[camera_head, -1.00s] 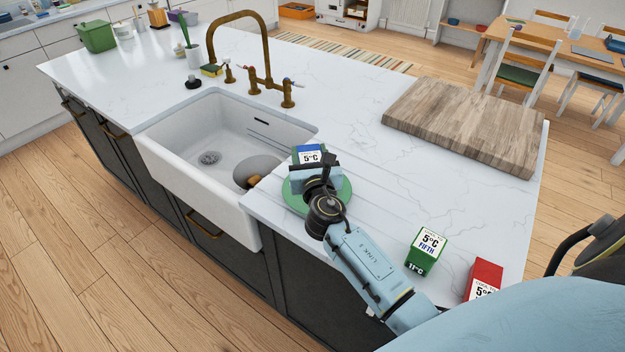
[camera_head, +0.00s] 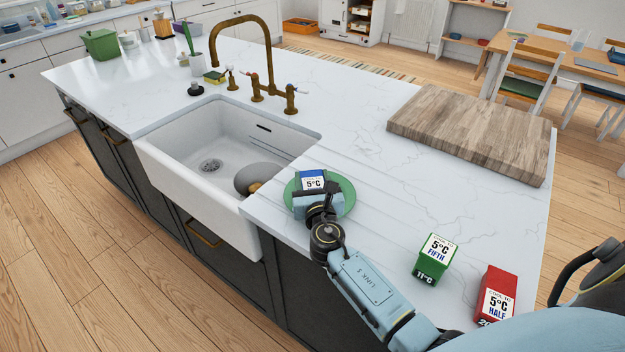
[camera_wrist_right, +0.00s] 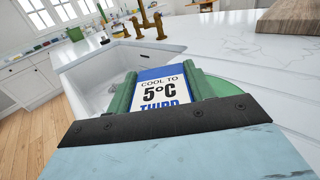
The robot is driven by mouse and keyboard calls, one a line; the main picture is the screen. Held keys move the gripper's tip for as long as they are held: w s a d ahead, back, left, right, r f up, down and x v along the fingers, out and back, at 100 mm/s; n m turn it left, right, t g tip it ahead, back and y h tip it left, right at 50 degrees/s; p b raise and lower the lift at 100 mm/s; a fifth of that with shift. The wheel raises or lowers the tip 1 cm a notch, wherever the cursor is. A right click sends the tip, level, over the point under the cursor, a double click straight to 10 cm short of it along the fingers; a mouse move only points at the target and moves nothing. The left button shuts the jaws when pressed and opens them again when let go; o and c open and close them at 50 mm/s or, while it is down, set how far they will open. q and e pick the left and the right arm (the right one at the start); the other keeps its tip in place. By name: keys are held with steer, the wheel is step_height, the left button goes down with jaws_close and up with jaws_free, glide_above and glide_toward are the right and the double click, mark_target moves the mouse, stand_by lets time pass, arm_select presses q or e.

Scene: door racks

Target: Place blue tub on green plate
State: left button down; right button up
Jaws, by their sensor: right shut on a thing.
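The blue tub (camera_head: 312,179) has a white label reading 5°C and is at the green plate (camera_head: 345,192) on the counter beside the sink. My right gripper (camera_head: 311,196) is shut on the tub, one finger on each side. In the right wrist view the tub (camera_wrist_right: 160,88) sits between the greenish fingers, its label facing the camera. The plate (camera_wrist_right: 238,92) shows behind and to the right of it. The gripper hides the tub's bottom, so I cannot tell whether it touches the plate. My left gripper is not in view.
A green tub (camera_head: 435,260) and a red tub (camera_head: 495,294) stand on the counter at the lower right. A wooden board (camera_head: 470,132) lies at the back right. The sink (camera_head: 215,150), with a brass tap (camera_head: 268,60), is left of the plate. The counter between plate and board is clear.

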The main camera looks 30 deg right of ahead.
steer(key=shift+f, duration=0.35)
steer(key=o, duration=1.3)
steer(key=shift+c, duration=0.2)
steer(key=shift+r+p, duration=0.3)
steer(key=shift+r, duration=0.25)
steer(key=v, duration=1.2)
